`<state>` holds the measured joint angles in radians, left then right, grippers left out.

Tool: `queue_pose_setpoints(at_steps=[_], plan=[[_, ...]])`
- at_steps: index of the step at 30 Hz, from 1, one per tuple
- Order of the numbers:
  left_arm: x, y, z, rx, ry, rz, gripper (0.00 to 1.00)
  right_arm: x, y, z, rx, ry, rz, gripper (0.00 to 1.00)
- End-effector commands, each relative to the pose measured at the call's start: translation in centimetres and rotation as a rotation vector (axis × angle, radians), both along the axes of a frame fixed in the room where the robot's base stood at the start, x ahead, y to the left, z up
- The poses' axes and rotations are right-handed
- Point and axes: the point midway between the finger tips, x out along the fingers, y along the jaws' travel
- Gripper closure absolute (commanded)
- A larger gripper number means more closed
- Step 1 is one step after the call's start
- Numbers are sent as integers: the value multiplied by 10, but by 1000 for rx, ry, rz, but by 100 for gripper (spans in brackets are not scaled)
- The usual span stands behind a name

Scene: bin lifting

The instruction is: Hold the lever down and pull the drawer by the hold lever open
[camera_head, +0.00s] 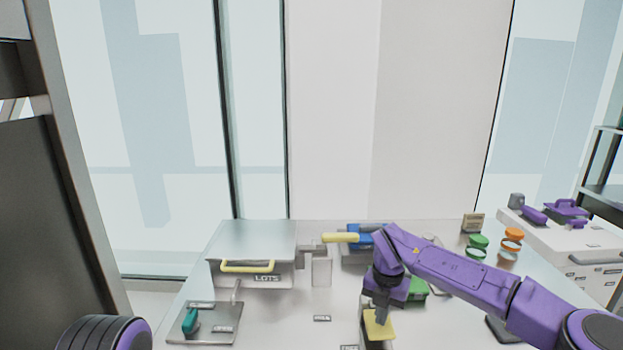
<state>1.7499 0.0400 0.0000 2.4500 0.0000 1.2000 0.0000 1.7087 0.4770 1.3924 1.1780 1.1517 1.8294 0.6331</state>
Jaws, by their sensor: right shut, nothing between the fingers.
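A grey drawer unit (252,240) stands at the left of the table, its front marked with a label and a yellow handle (247,266); the drawer looks shut. To its right a yellow-gripped lever (340,238) sticks out sideways from a grey post (322,268), looking about level. My right gripper (381,316) points down, shut and empty, in front of and to the right of the lever. Its tips are at or just above a yellow-topped block (378,328); I cannot tell whether they touch. My left gripper is out of view; only part of my left arm shows at lower left.
A grey plate with a teal handle (190,320) lies in front of the drawer unit. A blue item (355,232) is behind the lever, and a green one (418,292) beside my right wrist. Green- and orange-lidded jars (478,241) stand at the right. The table before the post is fairly clear.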

Motion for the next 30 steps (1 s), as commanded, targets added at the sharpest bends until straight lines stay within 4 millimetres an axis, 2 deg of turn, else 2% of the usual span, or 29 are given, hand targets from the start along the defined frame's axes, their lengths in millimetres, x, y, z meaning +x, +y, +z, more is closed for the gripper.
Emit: queue_pose_setpoints(at_steps=[22, 30], plan=[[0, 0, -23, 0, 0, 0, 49, 0, 0, -33, 0, 1, 1, 100], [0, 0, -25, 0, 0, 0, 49, -1, 0, -34, -1, 3, 0, 100]])
